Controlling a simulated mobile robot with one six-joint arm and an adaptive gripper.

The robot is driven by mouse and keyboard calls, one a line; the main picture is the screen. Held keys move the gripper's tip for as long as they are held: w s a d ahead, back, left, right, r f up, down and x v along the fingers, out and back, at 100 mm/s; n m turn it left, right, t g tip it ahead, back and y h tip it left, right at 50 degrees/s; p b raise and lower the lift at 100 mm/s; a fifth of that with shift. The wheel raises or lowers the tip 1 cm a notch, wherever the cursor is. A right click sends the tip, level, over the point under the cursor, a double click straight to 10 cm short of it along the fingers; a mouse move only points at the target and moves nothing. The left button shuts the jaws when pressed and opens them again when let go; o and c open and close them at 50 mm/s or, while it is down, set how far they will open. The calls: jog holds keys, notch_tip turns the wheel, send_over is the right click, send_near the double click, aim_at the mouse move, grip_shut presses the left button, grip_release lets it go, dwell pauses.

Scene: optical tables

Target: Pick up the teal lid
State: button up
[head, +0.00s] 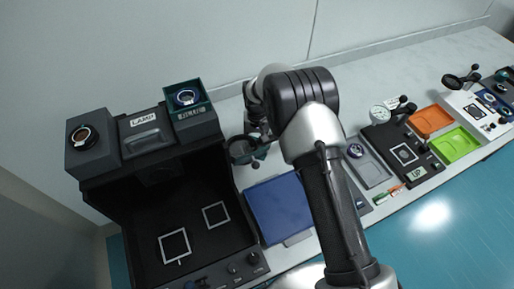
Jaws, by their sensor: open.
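No separate lid is clearly made out. The nearest teal thing is a small dark teal square piece (200,87) on the right top block of the black lamp housing, with a ring-shaped part (187,97) in it; I cannot tell if it is the lid. My gripper (257,128) is right of this block, above the back of the table, mostly hidden behind my wrist. Its jaws look empty and apart from the teal piece, but its fingertips are hard to make out.
The black lamp housing (100,192) stands at left, open in front. A dark magnifier-like part (240,150) is close to my gripper. A blue square panel (278,208) lies in front. Orange (430,121) and green (457,146) trays and a dial gauge (380,113) are at right.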

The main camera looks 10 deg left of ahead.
grip_shut()
dwell(0.4)
jog(key=shift+r, duration=0.15)
